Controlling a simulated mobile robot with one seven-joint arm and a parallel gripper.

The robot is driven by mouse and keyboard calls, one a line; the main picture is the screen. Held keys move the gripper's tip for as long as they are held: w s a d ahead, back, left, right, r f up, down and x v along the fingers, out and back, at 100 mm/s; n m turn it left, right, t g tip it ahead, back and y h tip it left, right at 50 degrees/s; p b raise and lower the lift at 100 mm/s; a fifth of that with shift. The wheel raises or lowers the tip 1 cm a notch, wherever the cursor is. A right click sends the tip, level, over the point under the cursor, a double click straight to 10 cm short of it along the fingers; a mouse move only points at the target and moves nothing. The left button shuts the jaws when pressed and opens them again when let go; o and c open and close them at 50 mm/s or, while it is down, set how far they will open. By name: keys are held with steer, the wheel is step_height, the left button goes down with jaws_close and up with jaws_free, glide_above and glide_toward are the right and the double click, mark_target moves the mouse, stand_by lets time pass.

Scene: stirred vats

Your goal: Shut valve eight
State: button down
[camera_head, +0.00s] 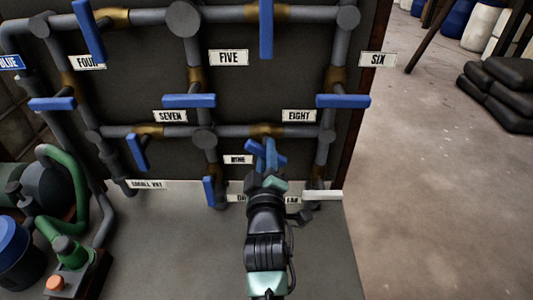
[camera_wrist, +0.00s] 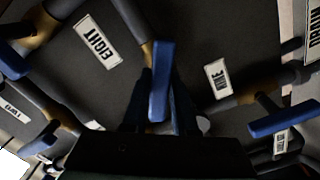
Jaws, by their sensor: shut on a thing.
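The EIGHT label (camera_head: 299,116) is a white plate just above the lower horizontal pipe. A brass valve body (camera_head: 265,131) sits on that pipe to its lower left. My gripper (camera_head: 268,168) reaches up from below to the blue lever there, which it partly hides. In the wrist view, the blue lever (camera_wrist: 159,82) stands between my gripper's two dark fingers (camera_wrist: 160,112), which are shut on it. The EIGHT label also shows there (camera_wrist: 97,42), left of the lever. The lever lies at an angle to its pipe in the wrist view.
The NINE label (camera_head: 238,160) is close to my gripper's left. Other blue levers surround it: one at lower left (camera_head: 209,190), one at right (camera_head: 343,101), one above SEVEN (camera_head: 189,101). A green pump (camera_head: 72,252) stands at lower left. Open floor (camera_head: 440,200) lies right.

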steer(key=m, duration=0.5)
steer(key=shift+m+b, duration=0.3)
steer(key=m, duration=0.5)
steer(key=shift+m, duration=0.3)
steer(key=c, duration=0.7)
jaws_free()
steer(key=shift+s, duration=0.15)
steer(key=s, duration=1.2)
steer(key=shift+s, duration=0.35)
steer(key=shift+r, duration=0.1)
